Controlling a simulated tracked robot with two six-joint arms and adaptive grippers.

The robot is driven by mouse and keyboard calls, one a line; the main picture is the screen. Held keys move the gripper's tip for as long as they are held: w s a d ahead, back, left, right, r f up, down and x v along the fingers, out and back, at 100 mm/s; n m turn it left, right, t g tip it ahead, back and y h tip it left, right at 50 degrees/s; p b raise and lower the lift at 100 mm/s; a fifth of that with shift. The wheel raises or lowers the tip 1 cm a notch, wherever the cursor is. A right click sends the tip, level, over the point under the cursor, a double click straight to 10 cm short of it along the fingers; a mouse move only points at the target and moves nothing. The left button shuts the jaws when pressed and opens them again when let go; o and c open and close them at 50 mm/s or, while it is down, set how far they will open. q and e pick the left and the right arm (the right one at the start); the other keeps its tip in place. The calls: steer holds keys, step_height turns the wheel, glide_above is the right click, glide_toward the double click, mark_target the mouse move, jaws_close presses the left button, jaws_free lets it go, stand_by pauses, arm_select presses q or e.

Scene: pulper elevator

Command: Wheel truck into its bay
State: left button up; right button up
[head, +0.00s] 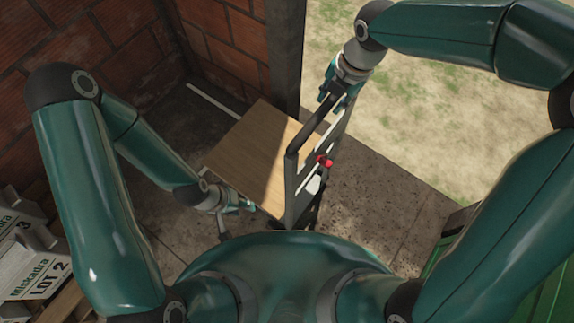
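The truck has a flat wooden deck (255,150) and a dark bent handle (291,180) on its right side, with a small red part (324,161) beside it. It stands on the speckled floor between the brick corner and the open doorway. My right gripper (339,95) is at the far end of the handle, its teal fingers on both sides of the bar and closed on it. My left gripper (238,212) is by the deck's near left edge, fingers spread, with nothing visible between them. A white floor line (214,104), possibly a bay marking, runs behind the deck; the rest is hidden.
Brick walls (85,60) close off the left and back. A dark post (285,60) stands close behind the deck. Labelled sacks (35,265) lie on wood at lower left. A green object (540,285) is at lower right. Floor right of the truck is clear.

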steer(key=shift+c, duration=0.9)
steer(key=shift+w+a+r, duration=0.1)
steer(key=shift+w+a, duration=0.2)
steer(key=shift+a, duration=0.1)
steer(key=w+a+p, duration=0.4)
steer(key=w+a, duration=0.2)
steer(key=a, duration=0.2)
steer(key=shift+w+a+p, duration=0.3)
steer(key=shift+w+a, duration=0.05)
steer(key=shift+a, duration=0.05)
